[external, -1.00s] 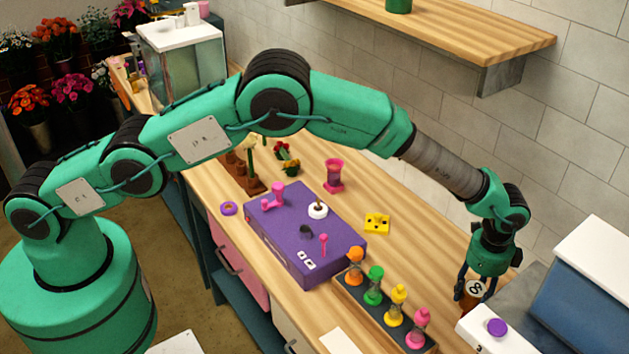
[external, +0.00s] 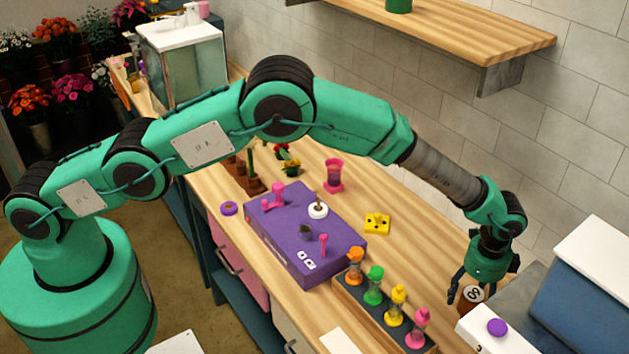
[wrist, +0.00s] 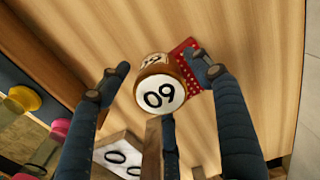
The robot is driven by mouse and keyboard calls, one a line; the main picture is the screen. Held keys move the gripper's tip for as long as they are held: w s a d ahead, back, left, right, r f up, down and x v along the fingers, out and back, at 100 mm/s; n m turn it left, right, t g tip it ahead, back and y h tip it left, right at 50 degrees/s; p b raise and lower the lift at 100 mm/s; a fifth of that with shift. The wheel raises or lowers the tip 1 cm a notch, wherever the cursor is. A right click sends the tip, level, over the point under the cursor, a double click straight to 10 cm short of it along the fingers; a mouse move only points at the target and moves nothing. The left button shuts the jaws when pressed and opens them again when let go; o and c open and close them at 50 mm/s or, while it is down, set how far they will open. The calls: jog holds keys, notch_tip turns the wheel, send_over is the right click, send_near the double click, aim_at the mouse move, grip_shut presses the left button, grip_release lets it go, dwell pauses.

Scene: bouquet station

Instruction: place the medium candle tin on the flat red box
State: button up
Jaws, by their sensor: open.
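The candle tin (wrist: 160,93) is brown with a round white face bearing a number, which reads 09 in the wrist view. In the external view the tin (external: 471,296) is at the lower right, under my gripper (external: 472,290). My gripper (wrist: 161,62) is open, its fingers spread around the tin with gaps on both sides. The flat red box (wrist: 188,62), dotted with white, shows beside and partly behind the tin in the wrist view. The tin hides part of it, so how far the tin rests on it is unclear. The box is hidden in the external view.
A rack of colored timers (external: 385,305) stands left of my gripper. A white box with a purple disc (external: 497,327) is close on the right. A purple console (external: 300,225), pink timer (external: 334,175) and yellow block (external: 377,223) are farther back.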

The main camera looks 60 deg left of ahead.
aim_at(474, 293)
jog(key=shift+r, duration=0.15)
notch_tip(474, 293, up, 11)
jog(key=shift+r+b, duration=0.1)
jog(key=shift+b, duration=0.2)
jog(key=shift+r, duration=0.4)
dwell(0.8)
